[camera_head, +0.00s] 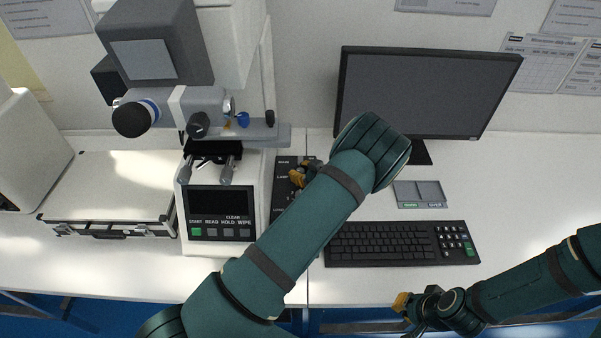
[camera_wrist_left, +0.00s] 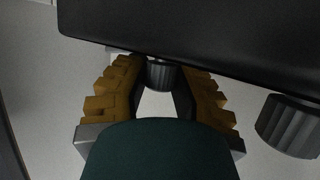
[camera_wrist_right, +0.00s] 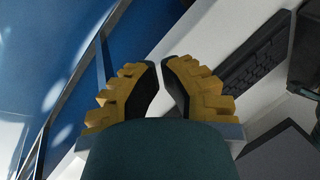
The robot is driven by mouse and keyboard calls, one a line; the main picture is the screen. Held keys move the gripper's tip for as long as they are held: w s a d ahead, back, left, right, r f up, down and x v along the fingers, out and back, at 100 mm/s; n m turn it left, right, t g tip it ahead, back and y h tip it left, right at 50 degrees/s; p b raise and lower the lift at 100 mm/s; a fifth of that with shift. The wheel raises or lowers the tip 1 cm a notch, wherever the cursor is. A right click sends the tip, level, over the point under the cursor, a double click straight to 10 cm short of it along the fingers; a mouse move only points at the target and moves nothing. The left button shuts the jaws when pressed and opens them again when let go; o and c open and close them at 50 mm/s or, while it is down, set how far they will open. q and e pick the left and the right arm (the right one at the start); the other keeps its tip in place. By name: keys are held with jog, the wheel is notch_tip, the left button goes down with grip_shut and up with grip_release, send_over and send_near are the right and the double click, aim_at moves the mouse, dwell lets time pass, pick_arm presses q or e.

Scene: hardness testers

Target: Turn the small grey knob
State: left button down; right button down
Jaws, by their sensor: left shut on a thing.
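The small grey knob (camera_wrist_left: 162,75) is a ribbed dark cylinder on the black control box (camera_wrist_left: 200,35). In the left wrist view it sits between the fingertips of my left gripper (camera_wrist_left: 163,78), which is shut on it. In the head view my left gripper (camera_head: 300,174) is at the black control box (camera_head: 282,188), partly covered by my forearm, and the knob cannot be made out. A larger ribbed knob (camera_wrist_left: 290,126) is on the same box, to the right. My right gripper (camera_head: 403,302) is empty at the table's front edge, its fingertips nearly together (camera_wrist_right: 161,65).
The hardness tester (camera_head: 217,190) stands left of the control box. A keyboard (camera_head: 390,243), a small grey pad (camera_head: 420,193) and a monitor (camera_head: 425,95) are to the right. A case (camera_head: 110,190) lies at the left. The white table (camera_head: 500,180) is clear at the right.

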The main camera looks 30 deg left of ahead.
pick_arm(q)
jog(key=shift+w+a+f+n+g+y+b, duration=0.15)
jog(key=shift+n+g+b, duration=0.15)
jog(key=shift+n+g, duration=0.2)
jog(key=shift+s+d+n+g+y+b, duration=0.15)
jog(key=shift+n+g+b, duration=0.1)
jog(key=shift+n+g, duration=0.2)
jog(key=n+g+b, duration=0.2)
jog(key=g, duration=0.1)
jog(key=shift+a+f+n, duration=0.1)
jog(key=shift+a+n, duration=0.05)
jog(key=shift+n, duration=0.2)
jog(key=n+g+h+b, duration=0.1)
jog(key=n+g+b, duration=0.3)
jog(key=n+g, duration=0.1)
jog(key=shift+g+b, duration=0.4)
jog(key=shift+g, duration=0.05)
jog(key=shift+n+g+h+b, duration=0.9)
jog(key=shift+n+g+b, duration=0.2)
jog(key=shift+g, duration=0.1)
pick_arm(e)
notch_tip(320, 180, down, 10)
jog(key=s, duration=0.1)
jog(key=shift+s+a+f+g, duration=0.15)
jog(key=shift+s+a+g, duration=0.05)
jog(key=shift+s+g, duration=0.15)
